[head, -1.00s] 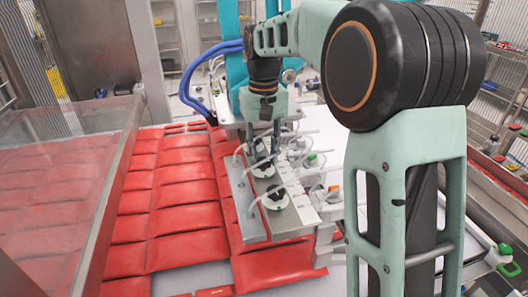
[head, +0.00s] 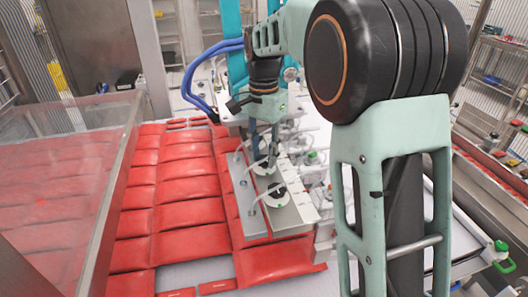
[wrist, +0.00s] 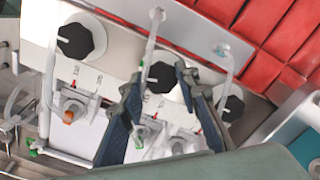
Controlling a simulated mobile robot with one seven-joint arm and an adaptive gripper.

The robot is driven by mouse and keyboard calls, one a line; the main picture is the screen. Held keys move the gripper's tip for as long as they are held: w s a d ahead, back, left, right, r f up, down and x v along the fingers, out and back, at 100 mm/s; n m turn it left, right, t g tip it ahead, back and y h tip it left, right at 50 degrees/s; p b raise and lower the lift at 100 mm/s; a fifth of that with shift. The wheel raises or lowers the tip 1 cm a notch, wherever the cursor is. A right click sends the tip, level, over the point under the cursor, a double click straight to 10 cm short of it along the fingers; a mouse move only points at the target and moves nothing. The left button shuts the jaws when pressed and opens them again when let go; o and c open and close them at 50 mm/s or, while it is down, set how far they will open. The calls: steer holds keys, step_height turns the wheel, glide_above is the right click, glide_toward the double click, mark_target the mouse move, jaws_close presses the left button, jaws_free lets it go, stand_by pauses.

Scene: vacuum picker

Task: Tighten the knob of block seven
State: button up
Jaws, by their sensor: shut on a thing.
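A row of blocks with black round knobs on white discs runs along a metal rail. In the wrist view the middle knob (wrist: 160,77) sits between the two fingers of my gripper (wrist: 159,80), which is shut on it. In the head view my gripper (head: 264,155) points down onto the far part of the row and mostly hides that knob. A nearer knob (head: 276,194) is free. The wrist view also shows a free knob on the left (wrist: 75,40) and one on the right (wrist: 231,107), partly behind a finger. Block numbers are not readable.
Clear hoses (wrist: 150,40) rise from the rail close to the fingers. Valves with an orange tap (wrist: 69,116) sit beside the blocks. Blue hoses (head: 195,75) hang behind.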

mark_target(264, 159)
steer(key=shift+m, duration=1.6)
steer(key=o, duration=1.2)
steer(key=shift+c, duration=0.2)
step_height(264, 159, up, 12)
